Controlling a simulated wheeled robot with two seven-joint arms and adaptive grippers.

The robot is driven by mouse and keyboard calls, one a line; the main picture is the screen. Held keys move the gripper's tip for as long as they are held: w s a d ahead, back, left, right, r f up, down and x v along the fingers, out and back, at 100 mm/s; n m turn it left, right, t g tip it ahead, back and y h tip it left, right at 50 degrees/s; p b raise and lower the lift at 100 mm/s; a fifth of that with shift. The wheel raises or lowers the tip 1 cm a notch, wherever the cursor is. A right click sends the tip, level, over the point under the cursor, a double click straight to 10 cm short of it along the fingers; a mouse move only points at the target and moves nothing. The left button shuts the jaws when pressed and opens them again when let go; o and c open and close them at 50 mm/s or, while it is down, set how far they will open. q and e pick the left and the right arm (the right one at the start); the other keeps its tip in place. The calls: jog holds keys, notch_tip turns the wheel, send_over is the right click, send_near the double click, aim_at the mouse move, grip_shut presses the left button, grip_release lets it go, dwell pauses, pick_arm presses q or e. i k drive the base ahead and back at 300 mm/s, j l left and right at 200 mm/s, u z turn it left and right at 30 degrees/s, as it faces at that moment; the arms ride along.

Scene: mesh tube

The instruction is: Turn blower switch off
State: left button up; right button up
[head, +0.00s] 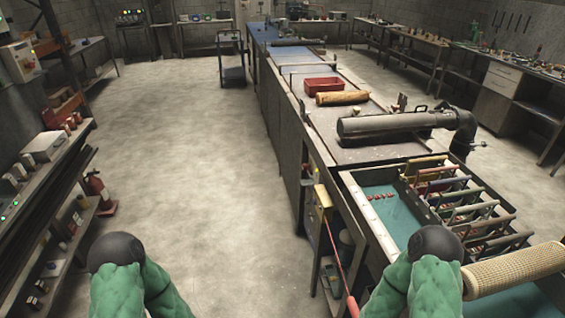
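No part is clearly recognisable as the blower switch. A yellowish box (322,196) is on the near side of the long bench, with a thin red rod or cable (336,248) running down from it. Two green-covered parts of my arms with dark round caps show at the bottom edge. Neither gripper's fingers are in view.
The long bench (345,150) runs away from me at the right. A mesh tube (515,268) lies at the lower right beside a rack of coloured bars (465,205). A red tray (323,86) is farther back. Left are shelves and a fire extinguisher (98,190). The floor (190,150) between is clear.

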aim_at(305, 167)
jog(key=i+j+u, duration=0.35)
jog(key=i, duration=0.55)
jog(key=i+j+u, duration=0.1)
jog(key=i+u, duration=0.25)
jog(key=i, duration=0.55)
